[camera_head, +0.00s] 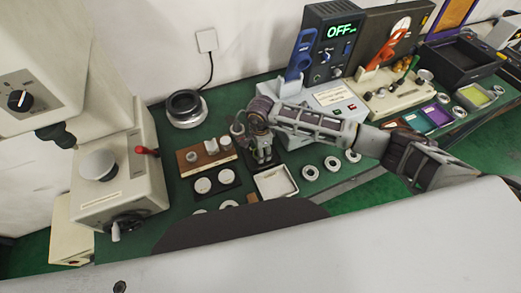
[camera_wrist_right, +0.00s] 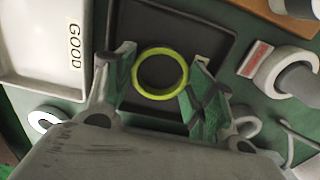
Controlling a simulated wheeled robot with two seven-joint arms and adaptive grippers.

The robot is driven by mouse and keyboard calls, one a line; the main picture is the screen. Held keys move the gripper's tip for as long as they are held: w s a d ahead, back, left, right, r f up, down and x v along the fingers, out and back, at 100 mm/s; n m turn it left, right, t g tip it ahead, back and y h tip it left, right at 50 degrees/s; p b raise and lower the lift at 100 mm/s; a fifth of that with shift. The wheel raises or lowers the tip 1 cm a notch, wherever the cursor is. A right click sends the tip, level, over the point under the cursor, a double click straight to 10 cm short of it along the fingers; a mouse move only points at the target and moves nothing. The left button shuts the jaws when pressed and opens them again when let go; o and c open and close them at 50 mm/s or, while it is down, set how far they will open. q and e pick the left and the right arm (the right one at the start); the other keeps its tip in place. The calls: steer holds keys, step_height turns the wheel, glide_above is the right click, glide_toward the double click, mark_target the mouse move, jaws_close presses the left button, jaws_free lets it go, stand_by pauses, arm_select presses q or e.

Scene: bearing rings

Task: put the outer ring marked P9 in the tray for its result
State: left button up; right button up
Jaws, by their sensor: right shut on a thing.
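My right gripper (camera_head: 262,152) points down over the bench in the head view. In the right wrist view its green fingertips (camera_wrist_right: 160,85) are shut on a yellow-green ring (camera_wrist_right: 160,94). No P9 mark is readable on it. A dark square tray (camera_wrist_right: 218,32) lies below the ring. To its left is a white tray (camera_wrist_right: 30,80) labelled GOOD. That white tray also shows in the head view (camera_head: 275,182), just in front of my right gripper. My left gripper is not in view.
Several loose rings (camera_head: 332,163) lie right of the white tray. A brown block (camera_head: 190,166) and a black plate with white discs (camera_head: 215,186) stand left of the gripper. A grey box (camera_head: 330,103) is behind my arm. A large machine (camera_head: 110,175) stands at left.

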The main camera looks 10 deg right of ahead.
steer(key=shift+f, duration=0.15)
steer(key=o, duration=1.2)
steer(key=shift+c, duration=0.2)
steer(key=shift+r, duration=0.2)
step_height(320, 180, up, 12)
steer(key=b, duration=0.2)
steer(key=shift+s+f, duration=0.1)
steer(key=shift+s, duration=0.05)
